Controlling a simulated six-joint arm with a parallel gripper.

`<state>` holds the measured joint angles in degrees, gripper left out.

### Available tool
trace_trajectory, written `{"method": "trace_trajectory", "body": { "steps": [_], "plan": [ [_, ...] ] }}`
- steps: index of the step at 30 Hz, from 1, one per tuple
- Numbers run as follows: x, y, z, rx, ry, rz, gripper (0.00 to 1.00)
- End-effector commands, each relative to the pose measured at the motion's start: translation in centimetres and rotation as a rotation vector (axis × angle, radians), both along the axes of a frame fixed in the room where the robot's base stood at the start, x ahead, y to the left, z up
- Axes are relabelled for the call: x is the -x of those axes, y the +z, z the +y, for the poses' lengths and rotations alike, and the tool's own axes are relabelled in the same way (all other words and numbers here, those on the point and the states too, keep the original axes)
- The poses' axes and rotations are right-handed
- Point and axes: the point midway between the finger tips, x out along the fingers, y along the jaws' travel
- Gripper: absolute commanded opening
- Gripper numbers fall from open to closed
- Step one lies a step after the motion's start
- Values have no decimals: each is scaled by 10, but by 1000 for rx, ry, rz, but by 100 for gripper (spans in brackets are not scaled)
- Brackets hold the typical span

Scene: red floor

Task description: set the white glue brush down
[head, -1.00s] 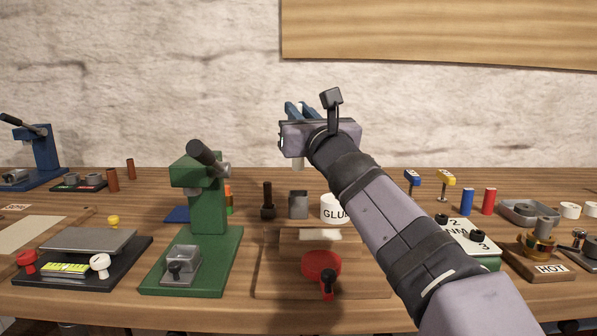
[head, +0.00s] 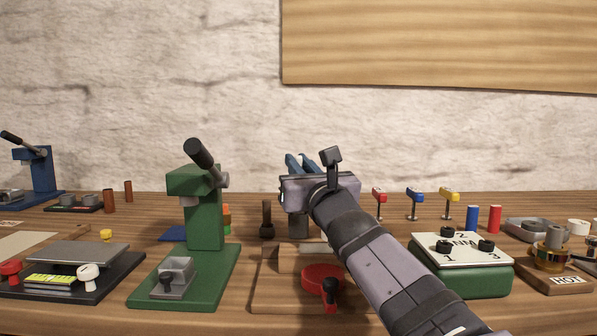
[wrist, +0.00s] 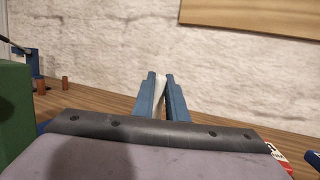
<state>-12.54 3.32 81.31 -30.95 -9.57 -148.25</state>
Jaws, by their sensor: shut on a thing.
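My gripper (head: 302,160) is over the middle of the bench, behind the wooden block with the red disc, its blue fingers pointing away toward the wall. It also shows in the wrist view (wrist: 161,74), where the fingers are closed on a narrow white thing, the white glue brush (wrist: 160,88). The glue pot is also out of sight in the head view, behind my gripper and arm. I cannot tell whether the brush touches anything.
A green press (head: 205,215) stands left of my gripper, with a dark upright tool (head: 267,222) between them. A grey block (head: 298,226) is just below the gripper. Red, blue and yellow stamps (head: 414,196) and a green box with black knobs (head: 462,272) stand right.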

Motion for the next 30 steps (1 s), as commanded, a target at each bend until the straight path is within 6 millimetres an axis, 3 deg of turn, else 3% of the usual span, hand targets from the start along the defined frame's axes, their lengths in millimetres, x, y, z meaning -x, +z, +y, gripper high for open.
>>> {"method": "trace_trajectory", "body": {
  "steps": [27, 28, 30],
  "plan": [
    [0, -11, 0, -1, 0, 0, 0],
    [0, -11, 0, -1, 0, 1, 17],
    [0, -11, 0, -1, 0, 1, 31]
  ]
}}
